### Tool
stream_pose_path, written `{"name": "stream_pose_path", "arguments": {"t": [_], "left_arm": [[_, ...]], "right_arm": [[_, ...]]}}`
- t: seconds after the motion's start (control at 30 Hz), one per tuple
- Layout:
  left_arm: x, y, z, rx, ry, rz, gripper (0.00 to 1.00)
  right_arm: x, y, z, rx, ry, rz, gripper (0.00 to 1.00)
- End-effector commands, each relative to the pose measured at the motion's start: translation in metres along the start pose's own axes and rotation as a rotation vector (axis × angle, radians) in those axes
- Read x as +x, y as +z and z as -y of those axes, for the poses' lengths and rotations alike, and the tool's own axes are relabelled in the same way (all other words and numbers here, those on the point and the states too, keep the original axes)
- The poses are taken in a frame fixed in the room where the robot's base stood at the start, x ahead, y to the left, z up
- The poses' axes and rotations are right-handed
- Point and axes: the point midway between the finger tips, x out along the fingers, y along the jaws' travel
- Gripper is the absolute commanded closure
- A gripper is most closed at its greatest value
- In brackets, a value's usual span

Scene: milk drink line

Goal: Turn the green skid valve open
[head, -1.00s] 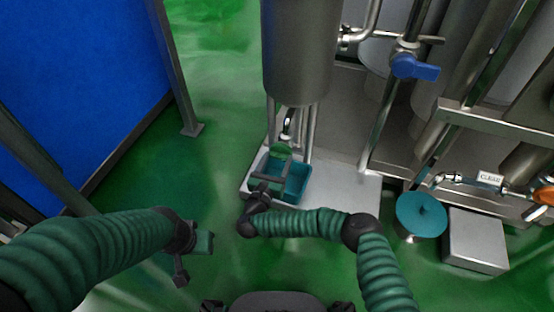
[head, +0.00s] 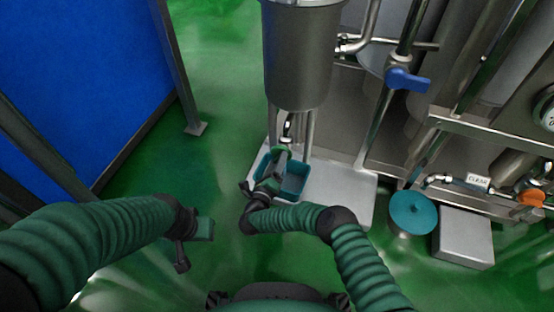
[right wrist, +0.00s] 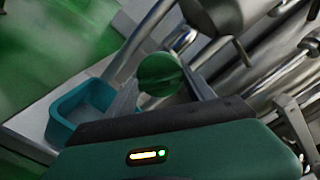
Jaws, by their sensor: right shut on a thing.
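The green valve handle (right wrist: 160,75) sits between the two fingers of my right gripper (right wrist: 168,82) in the right wrist view. The fingers are shut on it. In the head view my right gripper (head: 278,164) is low under the steel tank, above the teal bin, and mostly covers the valve. A steel pipe end (head: 288,125) shows just above it. My left gripper (head: 194,246) hangs over the green floor at the lower left, away from the valve. Its fingers are too unclear to tell open from shut.
The teal bin (head: 296,189) stands on a pale skid plate (head: 345,190). The steel tank (head: 297,60) and its legs rise close around the valve. A blue-handled valve (head: 407,79), a teal round lid (head: 413,211) and a grey box (head: 465,238) are to the right. The left floor is clear.

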Motion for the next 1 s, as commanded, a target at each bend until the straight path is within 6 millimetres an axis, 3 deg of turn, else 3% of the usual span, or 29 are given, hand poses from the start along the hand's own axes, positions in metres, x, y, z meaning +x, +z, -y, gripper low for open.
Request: {"name": "stream_pose_path", "arguments": {"t": [0.5,1.0], "left_arm": [[-0.018,-0.004,0.0,0.0,0.0,0.0,0.64],[-0.021,-0.005,0.0,0.0,0.0,0.0,0.64]], "right_arm": [[-0.002,0.003,-0.005,-0.437,0.008,0.01,0.79],[-0.003,0.002,-0.008,-0.599,0.011,0.011,0.79]]}}
